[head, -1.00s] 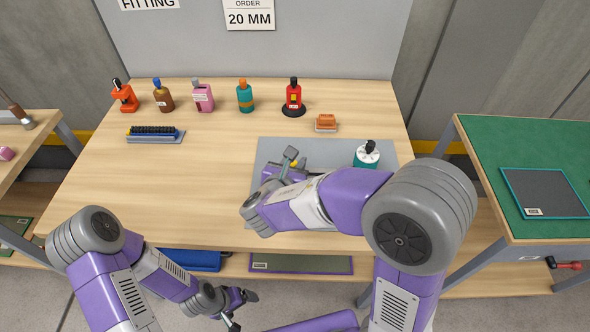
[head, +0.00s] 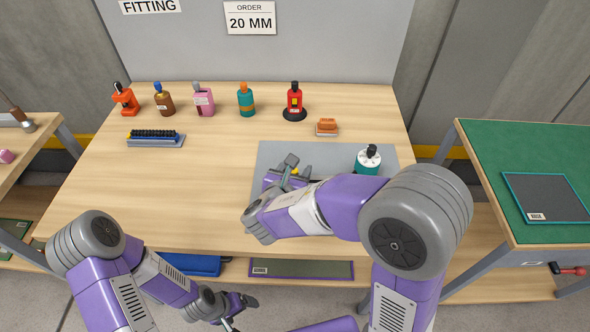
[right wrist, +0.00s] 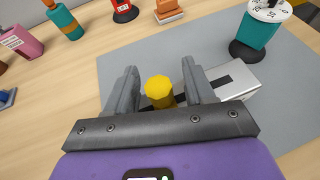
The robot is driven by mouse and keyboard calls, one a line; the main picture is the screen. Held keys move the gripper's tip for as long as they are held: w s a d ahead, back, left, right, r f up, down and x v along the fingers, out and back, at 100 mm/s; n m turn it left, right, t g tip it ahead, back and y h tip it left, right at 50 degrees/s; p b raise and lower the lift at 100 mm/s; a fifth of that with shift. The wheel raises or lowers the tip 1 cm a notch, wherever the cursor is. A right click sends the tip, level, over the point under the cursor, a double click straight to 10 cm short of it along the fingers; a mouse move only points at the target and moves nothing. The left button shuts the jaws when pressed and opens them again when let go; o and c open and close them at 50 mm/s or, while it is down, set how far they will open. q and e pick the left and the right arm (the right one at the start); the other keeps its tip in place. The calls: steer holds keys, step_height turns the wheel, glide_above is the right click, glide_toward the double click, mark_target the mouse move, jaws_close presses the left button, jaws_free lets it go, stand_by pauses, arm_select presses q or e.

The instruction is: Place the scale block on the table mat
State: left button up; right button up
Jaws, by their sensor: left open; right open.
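A silver block (right wrist: 238,80) with a dark slot lies on the grey table mat (head: 330,151), mostly hidden behind my right gripper in the right wrist view; I take it for the scale block. Whether the knob joins the block is hidden. The right gripper is open around the knob, with gaps at its sides. In the head view, this gripper (head: 288,172) is over the mat's left part. My left gripper (head: 238,308) is open and empty, low in front of the table.
A teal device with a white dial (head: 368,160) stands on the mat's right side. An orange block (head: 326,127) sits behind the mat. Several bottles and a red one (head: 294,100) line the back. A black-topped rack (head: 155,138) is at left. The table's left middle is clear.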

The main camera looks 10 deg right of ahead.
steer(key=p+v, duration=0.3)
steer(key=v, duration=0.9)
steer(key=shift+r, duration=0.15)
